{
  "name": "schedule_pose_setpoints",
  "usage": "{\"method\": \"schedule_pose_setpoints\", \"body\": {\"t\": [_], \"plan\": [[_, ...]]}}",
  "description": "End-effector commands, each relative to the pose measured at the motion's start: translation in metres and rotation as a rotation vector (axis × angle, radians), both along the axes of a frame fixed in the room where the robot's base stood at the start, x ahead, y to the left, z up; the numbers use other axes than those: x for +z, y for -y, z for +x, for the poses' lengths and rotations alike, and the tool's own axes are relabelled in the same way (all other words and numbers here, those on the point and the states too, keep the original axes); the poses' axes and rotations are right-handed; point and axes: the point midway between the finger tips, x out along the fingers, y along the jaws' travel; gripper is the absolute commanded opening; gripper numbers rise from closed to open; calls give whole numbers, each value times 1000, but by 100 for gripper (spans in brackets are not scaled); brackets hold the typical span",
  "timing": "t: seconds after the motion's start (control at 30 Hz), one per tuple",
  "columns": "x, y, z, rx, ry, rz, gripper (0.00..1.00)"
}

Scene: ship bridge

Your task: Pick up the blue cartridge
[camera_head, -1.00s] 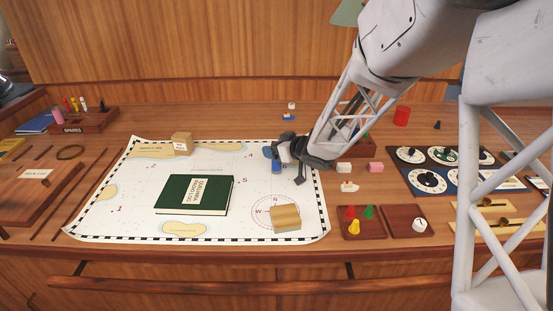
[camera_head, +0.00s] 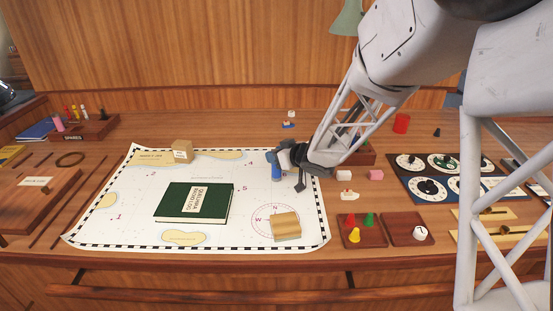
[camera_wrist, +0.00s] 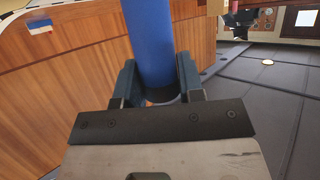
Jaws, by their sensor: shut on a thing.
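The blue cartridge (camera_head: 276,172) is a small blue cylinder over the right part of the white chart, held roughly upright. My gripper (camera_head: 284,158) is shut on it from the right side. In the wrist view the cartridge (camera_wrist: 151,45) stands between the two dark fingers of my gripper (camera_wrist: 157,85), and its upper end runs out of the frame. From the head view I cannot tell for sure whether its lower end touches the chart.
The chart (camera_head: 130,205) carries a green book (camera_head: 180,211), a wooden block (camera_head: 286,226) and a small box (camera_head: 182,151). Right of it are trays with colored pawns (camera_head: 369,219) and a dial panel (camera_head: 400,180). A spares rack (camera_head: 92,131) stands at the back left.

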Motion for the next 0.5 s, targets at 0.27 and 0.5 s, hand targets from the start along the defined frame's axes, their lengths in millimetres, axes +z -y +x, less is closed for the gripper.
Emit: {"method": "schedule_pose_setpoints", "body": {"t": [0.27, 0.5], "plan": [[29, 0, 0, 1, 3, 0, 9], [65, 0, 0, 2, 4, -1, 9]]}}
